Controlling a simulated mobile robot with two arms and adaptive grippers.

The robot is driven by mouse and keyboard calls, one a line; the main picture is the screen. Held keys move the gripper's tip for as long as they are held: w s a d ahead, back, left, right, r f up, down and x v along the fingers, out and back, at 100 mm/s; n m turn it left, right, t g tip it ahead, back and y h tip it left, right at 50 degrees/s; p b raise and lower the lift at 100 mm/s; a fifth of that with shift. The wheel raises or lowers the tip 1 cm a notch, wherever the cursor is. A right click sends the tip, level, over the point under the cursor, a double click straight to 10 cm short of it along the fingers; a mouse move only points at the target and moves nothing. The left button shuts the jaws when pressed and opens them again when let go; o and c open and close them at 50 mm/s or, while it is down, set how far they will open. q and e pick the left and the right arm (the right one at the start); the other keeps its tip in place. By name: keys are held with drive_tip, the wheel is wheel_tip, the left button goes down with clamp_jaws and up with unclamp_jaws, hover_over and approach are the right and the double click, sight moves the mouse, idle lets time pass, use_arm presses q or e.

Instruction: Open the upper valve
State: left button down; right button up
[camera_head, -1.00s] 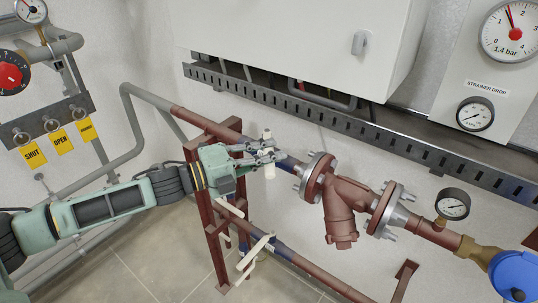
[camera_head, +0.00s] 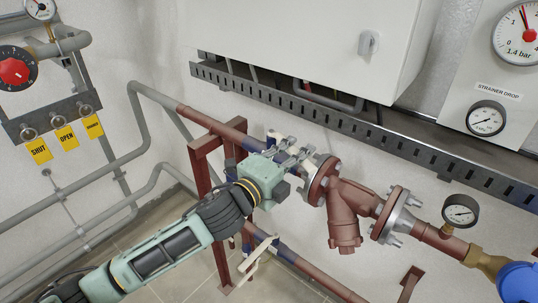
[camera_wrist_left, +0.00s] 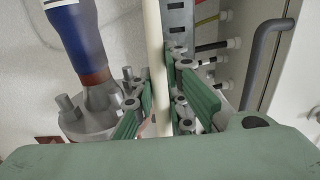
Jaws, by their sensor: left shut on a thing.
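The upper valve sits on the upper red-brown pipe, left of the flanged strainer, and my gripper hides most of it. A pale part of its lever (camera_head: 274,138) shows just behind the gripper. My left gripper (camera_head: 294,154) is at the valve, close to the strainer's left flange. In the left wrist view its green fingers (camera_wrist_left: 160,112) are shut around the long cream lever (camera_wrist_left: 155,50), which runs up between them. The pipe with its blue band (camera_wrist_left: 75,35) and the bolted flange (camera_wrist_left: 92,122) are left of the lever there. My right gripper is not in view.
A lower valve with a white lever (camera_head: 256,262) is on the lower pipe. The strainer (camera_head: 345,215) is just right of the gripper. A slotted tray (camera_head: 330,116) and white cabinet (camera_head: 320,40) are above and behind. Yellow tags (camera_head: 68,138) hang at left.

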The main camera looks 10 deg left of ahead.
use_arm(q)
drive_tip(key=d+n+y, duration=0.1)
drive_tip(key=w+d+n+t+y+b, duration=0.1)
drive_tip(key=y, duration=0.1)
drive_tip(key=w+n+t+y, duration=0.1)
drive_tip(key=shift+w+d+f+n+y, duration=0.15)
drive_tip(key=shift+w+d+n+y, duration=0.15)
drive_tip(key=shift+d+y, duration=0.1)
drive_tip(key=shift+w+d+n+y+b, duration=0.25)
drive_tip(key=shift+w+n+y+b, duration=0.3)
drive_tip(key=shift+y, duration=0.35)
drive_tip(key=shift+s, duration=0.1)
drive_tip(key=c, duration=1.7)
unclamp_jaws()
drive_tip(key=shift+c, duration=0.2)
